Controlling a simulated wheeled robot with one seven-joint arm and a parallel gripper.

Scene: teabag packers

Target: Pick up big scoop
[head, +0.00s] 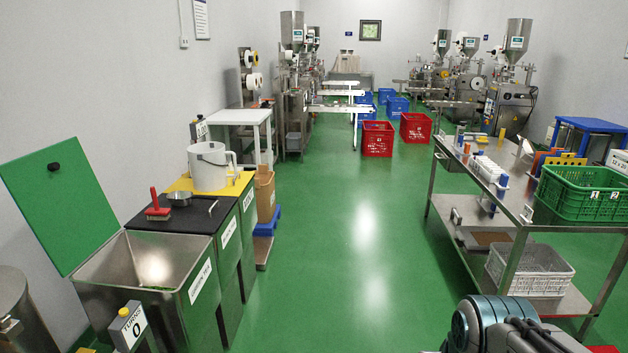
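No label or caption marks the big scoop. A large white jug-like vessel with a side handle (208,168) stands upright on the yellow lid of a bin at the left. A small round metal pan or scoop (179,198) lies on the black lid in front of it. I cannot tell for certain which of the two is the big scoop. Part of my arm shows at the bottom right, far from both. My gripper is not in view.
An open metal bin with a raised green lid (60,205) stands at the left front. A red brush (157,207) lies on the black lid. A steel table (455,172) with a green crate (585,190) stands at right. Red crates (377,138) stand farther back. The green floor (330,250) between is clear.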

